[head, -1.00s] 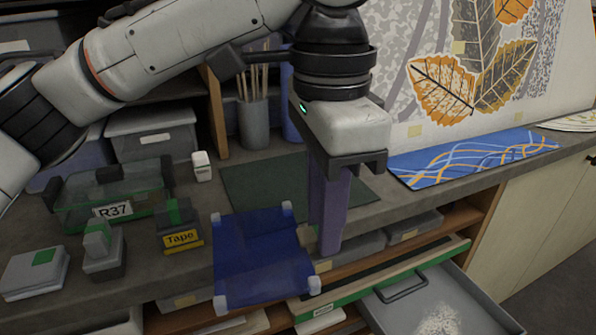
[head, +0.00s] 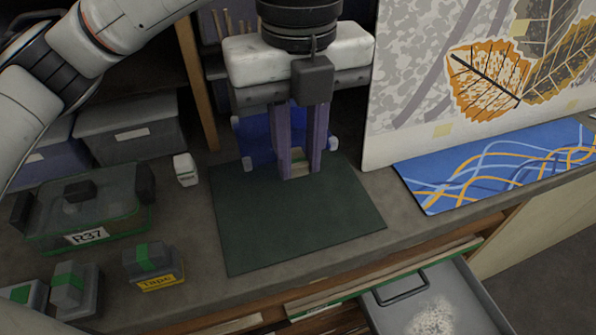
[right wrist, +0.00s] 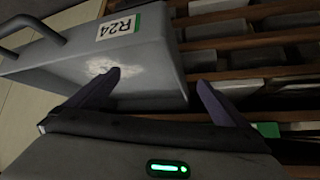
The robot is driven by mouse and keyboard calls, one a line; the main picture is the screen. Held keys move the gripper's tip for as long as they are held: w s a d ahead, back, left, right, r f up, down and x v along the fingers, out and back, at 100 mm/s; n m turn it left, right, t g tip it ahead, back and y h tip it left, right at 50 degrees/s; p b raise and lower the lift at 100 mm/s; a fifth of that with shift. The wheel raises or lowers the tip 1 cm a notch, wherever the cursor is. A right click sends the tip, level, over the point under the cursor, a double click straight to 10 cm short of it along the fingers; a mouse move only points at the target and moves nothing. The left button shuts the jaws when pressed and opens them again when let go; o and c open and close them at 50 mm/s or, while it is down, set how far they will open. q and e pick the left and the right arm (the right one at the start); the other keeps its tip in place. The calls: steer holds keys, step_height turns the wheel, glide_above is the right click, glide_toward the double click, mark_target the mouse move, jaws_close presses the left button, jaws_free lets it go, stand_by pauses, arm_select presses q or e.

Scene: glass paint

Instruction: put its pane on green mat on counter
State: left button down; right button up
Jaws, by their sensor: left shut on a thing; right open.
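The blue glass pane (head: 255,136) with pale corner pieces shows behind my left gripper's fingers in the head view. It looks tilted up, above the back edge of the green mat (head: 290,215). My left gripper (head: 300,168) is shut on the pane, with a small beige piece between its fingertips; the fingers and gripper body hide part of the pane. The mat lies flat on the counter (head: 195,230), and its visible part is bare. My right gripper (right wrist: 158,92) is open and empty in the right wrist view, in front of a grey drawer labelled R24 (right wrist: 140,60).
A clear box labelled R37 (head: 85,210), a tape box (head: 155,268) and a small white bottle (head: 185,169) stand left of the mat. A blue patterned cloth (head: 480,175) lies right. A leaf-painted panel (head: 420,100) stands behind. An open drawer (head: 440,300) juts out below.

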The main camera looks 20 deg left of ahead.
arm_select(q)
glide_above(298, 215)
step_height(298, 215, down, 5)
steer(key=shift+r, duration=0.2)
steer(key=shift+f, duration=2.1)
steer(key=c, duration=1.6)
jaws_free()
steer(key=shift+f, duration=0.15)
step_height(298, 215, up, 12)
steer(key=shift+r, duration=0.15)
